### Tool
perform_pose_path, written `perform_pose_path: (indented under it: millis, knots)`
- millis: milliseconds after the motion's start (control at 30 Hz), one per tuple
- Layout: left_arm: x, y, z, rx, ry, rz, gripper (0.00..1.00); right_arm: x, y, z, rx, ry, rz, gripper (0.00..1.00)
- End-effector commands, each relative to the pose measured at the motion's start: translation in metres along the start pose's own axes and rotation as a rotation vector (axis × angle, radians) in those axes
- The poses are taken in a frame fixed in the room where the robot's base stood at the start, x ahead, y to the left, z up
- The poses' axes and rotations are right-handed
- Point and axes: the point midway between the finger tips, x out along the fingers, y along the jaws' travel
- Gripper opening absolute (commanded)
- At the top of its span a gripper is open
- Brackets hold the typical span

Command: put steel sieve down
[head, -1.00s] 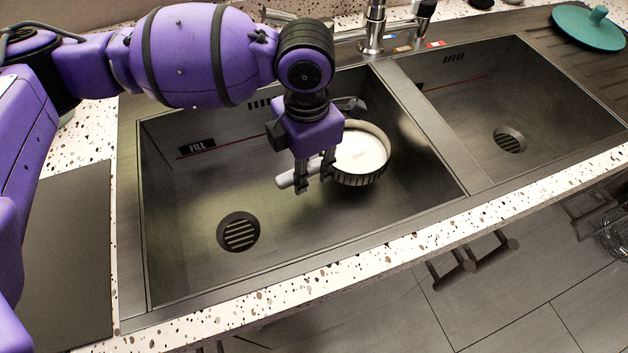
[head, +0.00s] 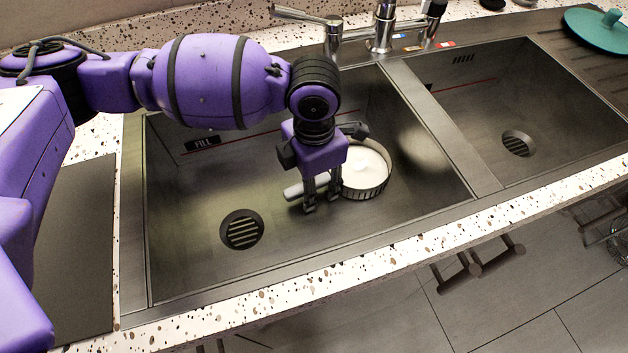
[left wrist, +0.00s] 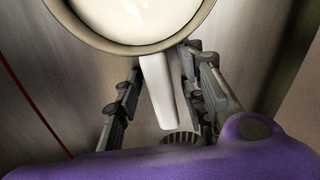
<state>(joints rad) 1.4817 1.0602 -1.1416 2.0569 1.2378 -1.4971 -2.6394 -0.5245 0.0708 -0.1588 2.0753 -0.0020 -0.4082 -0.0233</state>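The steel sieve (head: 364,186) is a round dark-rimmed pan with a white inside and a pale handle (head: 294,192). It is low in the left sink basin and looks level, seemingly at the basin floor. In the left wrist view its bowl (left wrist: 135,18) is at the top, with the handle (left wrist: 158,92) running down between the fingers. My left gripper (head: 322,202) straddles the handle from above. Its fingers (left wrist: 162,95) stand apart, with a clear gap on the handle's left side. The right finger is close to the handle; contact there is unclear. My right gripper is out of view.
The left basin (head: 190,270) has a drain (head: 241,230) left of the sieve. A divider (head: 435,125) separates the empty right basin (head: 500,95). A tap (head: 380,25) stands behind, and a teal lid (head: 600,28) lies far right. The left basin's front left floor is clear.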

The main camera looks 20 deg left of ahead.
Motion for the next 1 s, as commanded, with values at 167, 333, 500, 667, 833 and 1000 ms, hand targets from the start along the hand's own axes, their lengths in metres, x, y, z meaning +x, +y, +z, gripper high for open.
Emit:
perform_pose_path:
  millis: [167, 333, 500, 667, 833, 1000]
  knots:
    - [0.000, 0.000, 0.000, 0.000, 0.000, 0.000, 0.38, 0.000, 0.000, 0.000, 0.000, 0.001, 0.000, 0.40]
    - [-0.008, 0.001, 0.000, 0.000, -0.001, 0.001, 0.38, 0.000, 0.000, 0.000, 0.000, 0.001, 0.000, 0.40]
    - [-0.038, 0.001, 0.001, 0.000, -0.004, 0.004, 0.38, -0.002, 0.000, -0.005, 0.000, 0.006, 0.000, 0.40]
    - [-0.074, 0.001, 0.001, 0.000, -0.005, 0.003, 0.38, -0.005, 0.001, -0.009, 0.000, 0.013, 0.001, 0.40]
    - [-0.104, 0.001, 0.001, 0.000, -0.003, 0.001, 0.38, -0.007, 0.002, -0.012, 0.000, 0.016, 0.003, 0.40]
    - [-0.120, 0.000, 0.001, -0.001, -0.001, -0.001, 0.38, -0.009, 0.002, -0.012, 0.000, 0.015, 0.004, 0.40]
